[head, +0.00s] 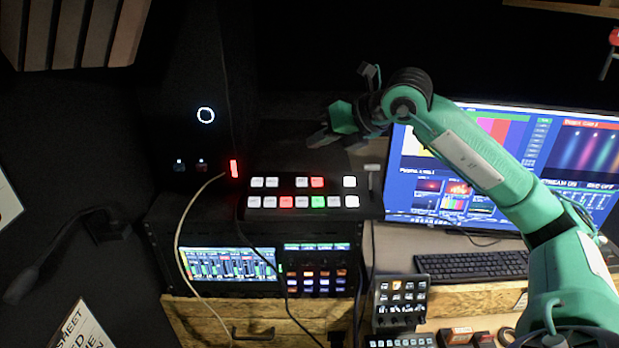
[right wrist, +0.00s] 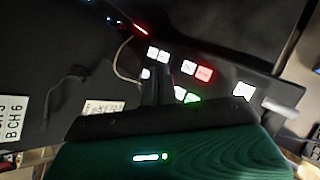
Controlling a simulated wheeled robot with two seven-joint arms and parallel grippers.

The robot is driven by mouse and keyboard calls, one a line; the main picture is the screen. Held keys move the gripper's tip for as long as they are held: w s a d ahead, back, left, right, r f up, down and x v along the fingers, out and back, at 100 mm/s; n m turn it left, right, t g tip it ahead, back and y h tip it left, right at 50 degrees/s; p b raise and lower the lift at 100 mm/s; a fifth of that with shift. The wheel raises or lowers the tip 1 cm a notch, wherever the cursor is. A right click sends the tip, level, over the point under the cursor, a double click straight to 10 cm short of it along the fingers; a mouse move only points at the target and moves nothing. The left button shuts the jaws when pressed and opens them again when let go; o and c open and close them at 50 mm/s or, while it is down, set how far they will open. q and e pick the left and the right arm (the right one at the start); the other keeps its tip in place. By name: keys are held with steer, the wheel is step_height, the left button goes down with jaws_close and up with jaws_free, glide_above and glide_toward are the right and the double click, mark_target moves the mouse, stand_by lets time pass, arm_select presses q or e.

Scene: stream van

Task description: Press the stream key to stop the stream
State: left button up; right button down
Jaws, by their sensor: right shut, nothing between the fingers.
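A black switcher panel (head: 270,213) with two rows of lit keys sits on top of the rack. Most keys are white. A red key (head: 317,182) is in the back row; a red key (head: 286,202) and a green key (head: 318,202) are in the front row. I cannot read which is the stream key. The monitor (head: 400,215) reads "STREAM ON" and "REC OFF". My right gripper (head: 328,132) is shut and empty, above and behind the panel. In the right wrist view its dark fingers (right wrist: 163,88) overlap the panel's keys. My left gripper is not in view.
A rack with a lit screen (head: 228,264) and orange buttons stands below the panel. A cable (head: 180,240) hangs at its left. A keyboard (head: 473,265) and a small key pad (head: 401,295) lie on the desk at right. A gooseneck (head: 70,235) is at left.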

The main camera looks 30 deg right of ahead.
mark_target(317, 182)
steer(key=shift+d+r+h, duration=0.15)
steer(key=shift+d+h, duration=0.15)
steer(key=shift+d, duration=0.2)
steer(key=f+b, duration=0.1)
steer(key=f, duration=0.1)
steer(key=w+f+b, duration=0.1)
steer(key=f+b, duration=0.1)
steer(key=f, duration=0.1)
steer(key=f+b, duration=0.2)
steer(key=shift+w+d+f, duration=0.25)
steer(key=shift+d+f, duration=0.15)
steer(key=shift+w+d+f+b, duration=0.1)
steer(key=shift+w+f+b, duration=0.05)
steer(key=shift+f+b, duration=0.3)
stand_by(1.3)
steer(key=shift+w+f+b, duration=0.1)
steer(key=shift+f+b, duration=0.25)
steer(key=shift+b, duration=0.15)
